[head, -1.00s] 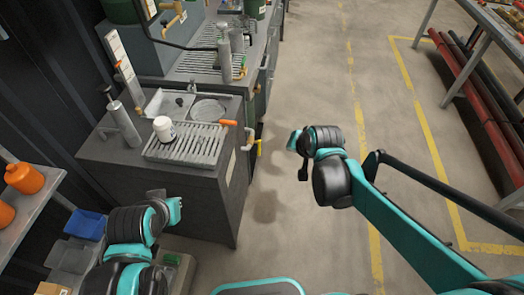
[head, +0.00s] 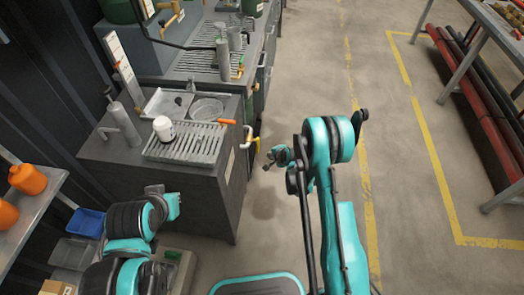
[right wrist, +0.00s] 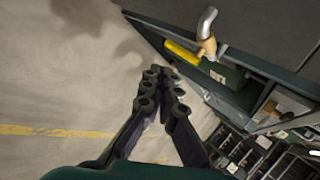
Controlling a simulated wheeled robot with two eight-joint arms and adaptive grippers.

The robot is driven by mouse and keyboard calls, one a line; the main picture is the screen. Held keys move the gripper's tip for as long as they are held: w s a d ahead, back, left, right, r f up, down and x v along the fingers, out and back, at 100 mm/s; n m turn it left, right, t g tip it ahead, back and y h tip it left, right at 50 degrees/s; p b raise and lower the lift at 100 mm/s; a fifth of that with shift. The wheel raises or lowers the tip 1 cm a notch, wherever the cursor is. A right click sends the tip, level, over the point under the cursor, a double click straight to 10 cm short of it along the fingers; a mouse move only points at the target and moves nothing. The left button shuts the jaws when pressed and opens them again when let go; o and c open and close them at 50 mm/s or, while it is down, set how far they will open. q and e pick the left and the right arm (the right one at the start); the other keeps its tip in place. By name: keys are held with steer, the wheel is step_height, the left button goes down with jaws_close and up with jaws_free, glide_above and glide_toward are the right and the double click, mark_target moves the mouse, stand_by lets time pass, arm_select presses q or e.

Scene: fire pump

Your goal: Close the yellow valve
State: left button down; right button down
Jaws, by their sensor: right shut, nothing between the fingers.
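The yellow valve (head: 257,144) sticks out from the right side of the dark sink cabinet, on a pipe. In the right wrist view its yellow handle (right wrist: 181,53) lies beyond my gripper's fingers, joined to a brass body (right wrist: 207,47) under a grey pipe. My right gripper (head: 268,164) is just right of the valve in the head view, apart from it. In the right wrist view its dark fingers (right wrist: 160,90) are together with nothing between them. My left gripper (head: 172,205) is at the lower left, far from the valve; its fingers do not show clearly.
An orange-handled valve (head: 227,122) sits on the cabinet top (head: 110,150), beside a drain grate and a white jar (head: 163,128). Shelves with orange bottles (head: 27,179) stand at the left. The floor (head: 400,200) to the right is clear up to a rack of red pipes.

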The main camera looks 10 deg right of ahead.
steer(key=b, duration=0.4)
glide_toward(258, 150)
step_height(258, 150, down, 5)
steer(key=shift+w+a+r+b, duration=0.1)
steer(key=shift+w+a+b, duration=0.1)
steer(key=shift+w, duration=0.45)
steer(key=shift+w+a+b, duration=0.15)
steer(key=shift+w+b, duration=0.05)
steer(key=shift+w, duration=0.4)
steer(key=shift+w+a+r+b, duration=0.1)
steer(key=shift+w+a+b, duration=0.1)
steer(key=shift+w, duration=0.45)
steer(key=shift+f, duration=0.15)
